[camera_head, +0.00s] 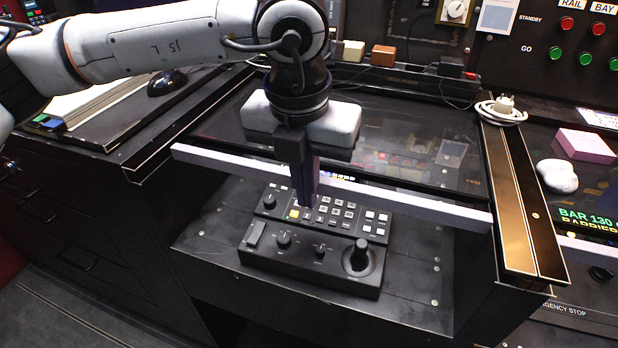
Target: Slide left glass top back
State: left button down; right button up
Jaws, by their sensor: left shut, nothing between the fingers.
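The left glass top (385,130) is a dark, reflective sheet with a pale front bar (420,205). It lies over the rear part of the console, and the button panel (330,222) in front of it is uncovered. My left gripper (304,203) points down with its fingers shut and empty, just at the front side of the pale bar and over the panel's buttons. I cannot tell whether the fingers touch the bar. The gripper hides the middle of the bar and part of the glass. My right gripper is not in view.
A joystick (359,255) stands on the panel's front block. A coiled white cable (501,110) lies at the glass's back right corner. A pink block (585,146) and a white mouse-like object (557,176) sit on the right console. A black mouse (168,81) lies on the left desk.

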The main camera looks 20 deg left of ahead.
aim_at(322, 162)
pick_arm(q)
jog(key=shift+w+d+p, duration=0.1)
jog(key=shift+w+p, duration=0.4)
jog(key=shift+w, duration=3.05)
jog(key=shift+r, duration=0.1)
jog(key=shift+w+d+p, duration=0.1)
jog(key=shift+w+p, duration=0.8)
jog(key=shift+w, duration=1.5)
jog(key=shift+w+p, duration=1)
jog(key=shift+w, duration=1.1)
